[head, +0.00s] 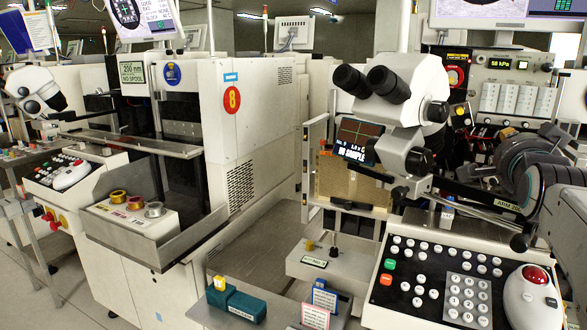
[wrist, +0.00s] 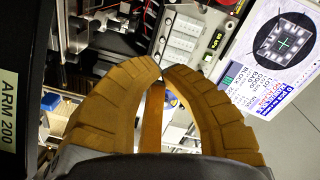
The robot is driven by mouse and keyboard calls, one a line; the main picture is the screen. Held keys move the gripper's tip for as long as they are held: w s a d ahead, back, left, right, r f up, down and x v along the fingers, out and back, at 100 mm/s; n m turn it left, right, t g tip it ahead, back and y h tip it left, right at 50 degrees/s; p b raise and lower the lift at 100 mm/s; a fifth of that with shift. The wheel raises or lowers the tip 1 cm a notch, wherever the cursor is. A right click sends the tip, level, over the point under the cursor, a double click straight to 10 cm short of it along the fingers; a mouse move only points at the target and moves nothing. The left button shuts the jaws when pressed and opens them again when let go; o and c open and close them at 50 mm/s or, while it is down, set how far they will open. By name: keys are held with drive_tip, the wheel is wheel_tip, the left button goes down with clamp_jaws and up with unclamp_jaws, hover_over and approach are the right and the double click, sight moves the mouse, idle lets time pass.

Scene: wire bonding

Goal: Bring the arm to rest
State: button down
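My arm (head: 550,165) is at the right of the head view, grey and dark, bent in front of the wire bonder with the microscope. In the wrist view my gripper (wrist: 162,68) shows two ribbed orange-brown fingers. Their tips meet, and I see nothing held between them. The gripper's fingers cannot be made out clearly in the head view. A screen (wrist: 285,45) with a round chip picture is to the right of the fingers in the wrist view.
A microscope (head: 400,95) stands close to the left of my arm. Below are a keypad panel (head: 435,280) and a white trackball unit (head: 530,300). Green boxes (head: 235,303) and small signs (head: 316,316) stand at the front. Another bonder (head: 240,130) is at the left.

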drive_tip(key=s+a+f+n+g+y+p, duration=0.5)
drive_tip(key=s+a+n+p, duration=0.3)
drive_tip(key=a+p, duration=0.45)
drive_tip(key=s+a+f+n+g+p, duration=0.2)
drive_tip(key=s+n+p, duration=0.1)
drive_tip(key=s, duration=0.3)
drive_tip(key=s+a+f+n+g+y+p, duration=0.1)
drive_tip(key=s+a+f+n+g+p, duration=0.1)
drive_tip(key=s, duration=0.5)
drive_tip(key=s+a+f+n+g+y+p, duration=0.1)
drive_tip(key=s+a+n+g+p, duration=0.2)
drive_tip(key=s+a+p, duration=0.1)
drive_tip(key=shift+s+a+f+n+p, duration=0.3)
drive_tip(key=shift+s+f+p, duration=0.15)
drive_tip(key=shift+s, duration=0.8)
drive_tip(key=shift+r, duration=0.1)
drive_tip(key=c, duration=1.5)
unclamp_jaws()
drive_tip(key=shift+c, duration=0.2)
drive_tip(key=shift+d, duration=0.15)
